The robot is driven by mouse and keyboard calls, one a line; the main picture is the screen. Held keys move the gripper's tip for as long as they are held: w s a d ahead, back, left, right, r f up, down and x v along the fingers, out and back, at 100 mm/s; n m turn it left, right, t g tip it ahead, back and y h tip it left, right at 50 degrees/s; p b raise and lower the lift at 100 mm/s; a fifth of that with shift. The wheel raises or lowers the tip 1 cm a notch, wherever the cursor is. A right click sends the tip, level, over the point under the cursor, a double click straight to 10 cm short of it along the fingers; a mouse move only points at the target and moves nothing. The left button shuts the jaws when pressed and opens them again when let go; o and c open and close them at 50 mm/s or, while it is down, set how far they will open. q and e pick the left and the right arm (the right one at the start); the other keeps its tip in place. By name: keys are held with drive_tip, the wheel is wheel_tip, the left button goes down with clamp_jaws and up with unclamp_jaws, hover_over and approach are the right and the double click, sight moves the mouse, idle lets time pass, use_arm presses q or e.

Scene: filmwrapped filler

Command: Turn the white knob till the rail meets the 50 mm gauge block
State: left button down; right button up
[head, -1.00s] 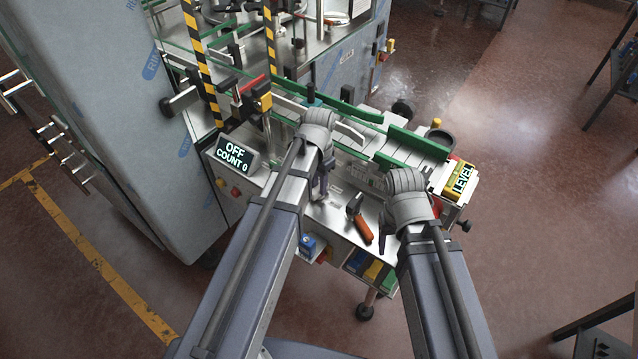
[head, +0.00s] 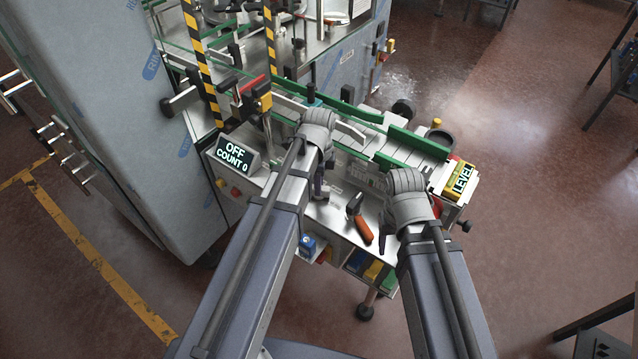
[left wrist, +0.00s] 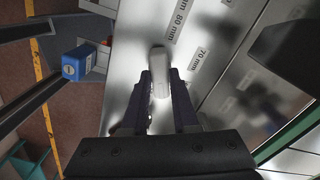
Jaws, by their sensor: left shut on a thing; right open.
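In the left wrist view a rounded white piece, which I take for the white knob (left wrist: 159,72), sits between the fingertips of my left gripper (left wrist: 160,92). The gripper is shut on it, above a shiny metal plate with labels 80 mm and 70 mm. In the head view my left gripper (head: 320,187) points down at the machine's front deck; my own wrist hides the knob there. My right gripper (head: 384,238) is open, over the deck's right front; its fingers are mostly hidden. Green guide rails (head: 418,142) run along the conveyor. I cannot make out the 50 mm gauge block.
An orange-handled tool (head: 361,229) lies on the deck between my arms. A display (head: 236,154) reads OFF, COUNT 0. A yellow LEVEL box (head: 461,179) stands at the right end. A blue item (head: 307,243) is at the front.

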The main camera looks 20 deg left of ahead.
use_arm(q)
drive_tip(key=shift+m, duration=1.8)
drive_tip(key=c, duration=0.7)
unclamp_jaws()
use_arm(e)
drive_tip(key=shift+r, duration=0.1)
use_arm(q)
wheel_tip(320, 180, up, 8)
drive_tip(key=p, duration=0.8)
use_arm(e)
wheel_tip(320, 180, up, 8)
use_arm(q)
drive_tip(key=shift+f, duration=0.1)
use_arm(e)
drive_tip(key=shift+f, duration=0.2)
